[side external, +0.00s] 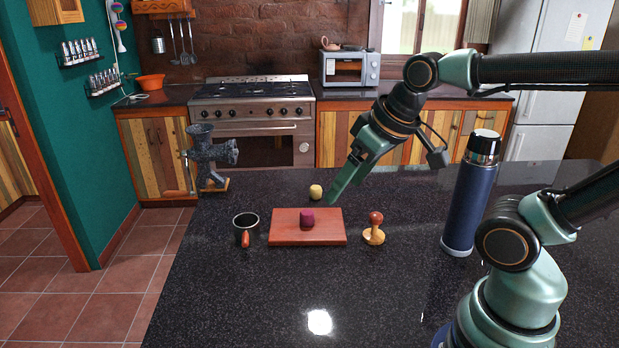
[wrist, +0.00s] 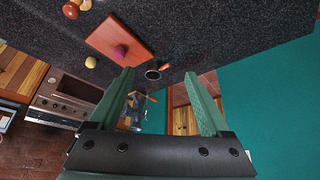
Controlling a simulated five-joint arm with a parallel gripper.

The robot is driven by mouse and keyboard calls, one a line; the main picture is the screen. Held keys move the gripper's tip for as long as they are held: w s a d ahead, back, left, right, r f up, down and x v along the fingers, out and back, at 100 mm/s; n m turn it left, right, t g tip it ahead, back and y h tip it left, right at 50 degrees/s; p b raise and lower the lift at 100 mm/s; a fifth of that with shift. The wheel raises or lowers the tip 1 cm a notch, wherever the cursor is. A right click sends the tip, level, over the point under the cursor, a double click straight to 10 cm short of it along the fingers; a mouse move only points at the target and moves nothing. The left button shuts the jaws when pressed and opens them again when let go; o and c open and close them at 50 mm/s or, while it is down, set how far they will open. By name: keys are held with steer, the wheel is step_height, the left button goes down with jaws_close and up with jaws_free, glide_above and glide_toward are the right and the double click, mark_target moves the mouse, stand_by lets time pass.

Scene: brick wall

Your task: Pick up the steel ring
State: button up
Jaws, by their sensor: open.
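I cannot make out a steel ring in either view. My gripper (side external: 336,198) hangs above the dark counter, tilted down to the left, behind and to the right of the wooden board. Its two green fingers are spread wide with nothing between them in the wrist view (wrist: 159,74). The reddish board (side external: 280,229) lies flat and carries a small dark purple piece (side external: 307,218). Both also show in the wrist view, the board (wrist: 108,36) and the purple piece (wrist: 121,51), beyond the left finger.
A tall blue flask (side external: 468,200) stands farther right, a grinder (side external: 209,155) far left. The front counter is clear.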

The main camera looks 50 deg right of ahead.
steer(key=c, duration=0.4)
steer(key=m+g, duration=0.2)
steer(key=m, duration=0.7)
glide_above(246, 236)
steer(key=s, duration=0.2)
step_height(246, 236, down, 17)
steer(key=shift+x, duration=3.25)
